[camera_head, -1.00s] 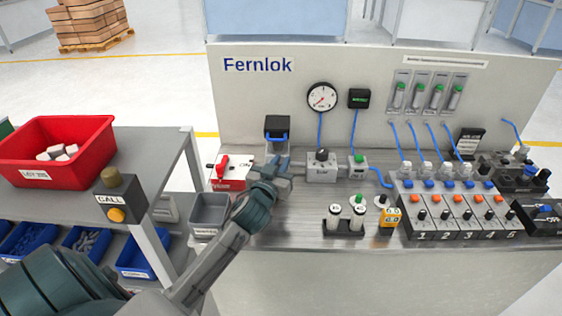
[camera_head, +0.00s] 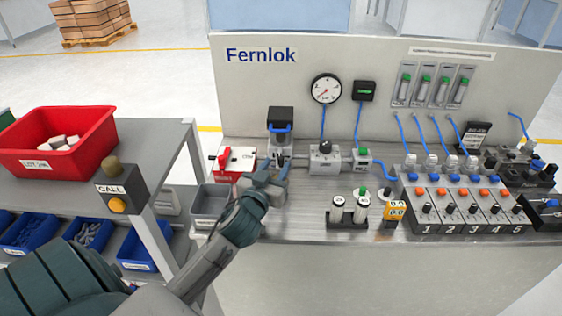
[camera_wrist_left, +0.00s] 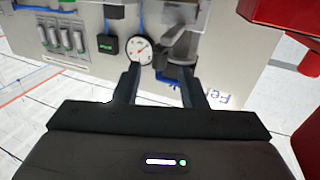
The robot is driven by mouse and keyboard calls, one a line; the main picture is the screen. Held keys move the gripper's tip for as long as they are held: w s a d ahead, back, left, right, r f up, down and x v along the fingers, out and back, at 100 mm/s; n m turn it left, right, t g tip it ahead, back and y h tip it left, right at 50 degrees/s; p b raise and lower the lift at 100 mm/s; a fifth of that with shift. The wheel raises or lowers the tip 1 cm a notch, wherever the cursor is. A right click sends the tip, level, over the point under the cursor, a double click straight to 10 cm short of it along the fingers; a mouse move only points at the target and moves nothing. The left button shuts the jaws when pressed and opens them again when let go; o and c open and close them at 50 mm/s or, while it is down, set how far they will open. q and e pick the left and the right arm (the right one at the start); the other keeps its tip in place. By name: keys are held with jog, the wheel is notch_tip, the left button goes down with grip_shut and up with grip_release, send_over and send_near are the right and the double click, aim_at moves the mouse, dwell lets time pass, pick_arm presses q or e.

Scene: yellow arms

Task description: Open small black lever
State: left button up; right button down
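I cannot single out a small black lever with certainty. A grey valve block (camera_head: 326,163) on the bench carries a small black knob (camera_head: 325,147) on top. To its left, a white and red box (camera_head: 236,163) bears a red lever (camera_head: 225,157). My left gripper (camera_head: 277,174) is just in front of the bench fittings, between that box and the block, apart from the black knob. In the left wrist view its two fingers (camera_wrist_left: 160,88) stand apart with nothing between them. My right gripper is not in view.
A grey open bin (camera_head: 209,205) sits left of my left gripper. A black-topped unit (camera_head: 280,125) stands behind it. White cylinders (camera_head: 349,209) stand in a rack at the front. A shelf with a red crate (camera_head: 60,148) and a CALL box (camera_head: 122,188) is at left.

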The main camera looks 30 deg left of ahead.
pick_arm(q)
jog(key=b+v, duration=0.1)
jog(key=v, duration=0.4)
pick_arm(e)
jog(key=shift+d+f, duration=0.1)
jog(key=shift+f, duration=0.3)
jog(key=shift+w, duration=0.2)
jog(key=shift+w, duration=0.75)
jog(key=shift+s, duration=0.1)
